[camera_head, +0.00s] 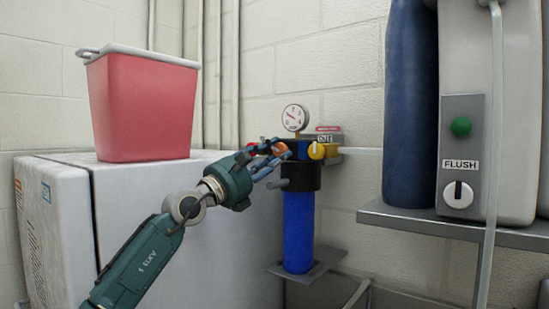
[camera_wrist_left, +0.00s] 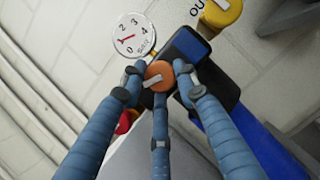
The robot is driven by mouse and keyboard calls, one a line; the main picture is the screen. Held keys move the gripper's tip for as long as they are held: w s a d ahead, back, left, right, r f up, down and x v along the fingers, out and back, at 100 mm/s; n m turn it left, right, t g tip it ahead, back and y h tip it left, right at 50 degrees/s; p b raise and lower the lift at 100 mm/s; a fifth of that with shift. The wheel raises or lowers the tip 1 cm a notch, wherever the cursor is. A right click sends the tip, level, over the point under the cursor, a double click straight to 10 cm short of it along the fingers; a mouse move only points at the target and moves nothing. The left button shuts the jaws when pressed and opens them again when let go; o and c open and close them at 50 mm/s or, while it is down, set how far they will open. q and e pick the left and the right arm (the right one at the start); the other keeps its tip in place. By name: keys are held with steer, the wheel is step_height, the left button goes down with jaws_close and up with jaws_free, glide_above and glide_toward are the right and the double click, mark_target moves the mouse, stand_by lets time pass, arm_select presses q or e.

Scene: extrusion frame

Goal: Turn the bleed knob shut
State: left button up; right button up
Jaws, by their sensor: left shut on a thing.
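An orange round knob (camera_head: 279,149) with a pale pointer bar sits on the dark head of a blue filter housing (camera_head: 298,230); I take it as the bleed knob, though no label of its own is readable. In the left wrist view the knob (camera_wrist_left: 158,72) lies between the three blue fingers, its pale bar slanting across its face. My left gripper (camera_head: 270,154) is shut on this knob, reaching in from the left. Its fingers partly hide the knob in the head view. My right gripper is not in view.
A pressure gauge (camera_head: 295,117) stands just above the knob. A yellow knob (camera_head: 316,151) by an OUT label is close on the right. A red part (camera_wrist_left: 124,122) shows beside the fingers. A white cabinet (camera_head: 250,235) bears a red bucket (camera_head: 143,110); a FLUSH panel (camera_head: 461,150) is farther right.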

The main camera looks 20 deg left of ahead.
arm_select(q)
steer(key=m, duration=0.1)
steer(key=m+g+h, duration=0.1)
steer(key=m, duration=0.2)
steer(key=shift+a+r+b, duration=0.15)
steer(key=shift+r+b, duration=0.1)
steer(key=shift+b, duration=0.1)
steer(key=m, duration=0.1)
steer(key=m+g+h, duration=0.1)
steer(key=m, duration=0.1)
steer(key=shift+r+m+g+p, duration=0.2)
steer(key=shift+m+g+p, duration=0.1)
steer(key=m+g+p, duration=0.2)
steer(key=m+p, duration=0.1)
steer(key=m, duration=0.2)
steer(key=shift+r, duration=0.15)
steer(key=m+g+p, duration=0.1)
steer(key=m+p, duration=0.1)
steer(key=m, duration=0.1)
steer(key=shift+w+f+m+g+p, duration=0.1)
steer(key=shift+f+m+g+p, duration=0.3)
steer(key=shift+m, duration=0.3)
steer(key=shift+f, duration=0.1)
steer(key=o, duration=1)
steer(key=shift+c, duration=0.2)
steer(key=shift+o, duration=0.9)
steer(key=shift+s+r, duration=0.25)
